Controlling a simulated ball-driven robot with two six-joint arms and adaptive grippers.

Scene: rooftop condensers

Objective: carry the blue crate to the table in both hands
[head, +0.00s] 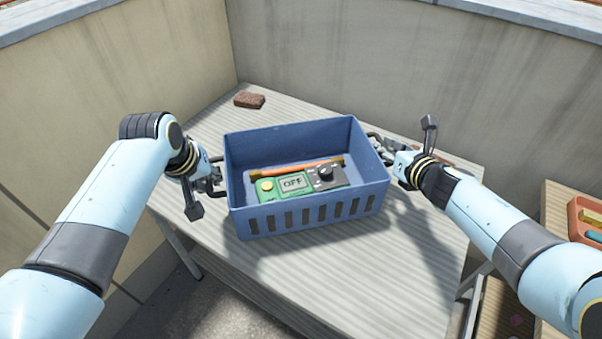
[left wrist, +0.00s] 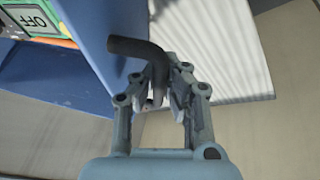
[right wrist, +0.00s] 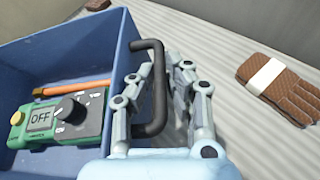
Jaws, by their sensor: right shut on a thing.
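The blue crate (head: 308,217) is at the table (head: 290,270), turned slightly. I cannot tell whether its base touches the top. My right gripper (right wrist: 157,85) is shut on the black handle (right wrist: 150,45) on the crate's right side. My left gripper (left wrist: 165,95) has its fingers either side of the left black handle (left wrist: 135,46); I cannot tell whether they grip it.
A brown brick-like block (head: 249,100) lies at the table's back left corner. A brown glove with a white band (right wrist: 280,85) lies on the table, right of the crate. Concrete walls (head: 400,75) close in the back. A red tray (head: 585,222) sits on a wooden surface at the right.

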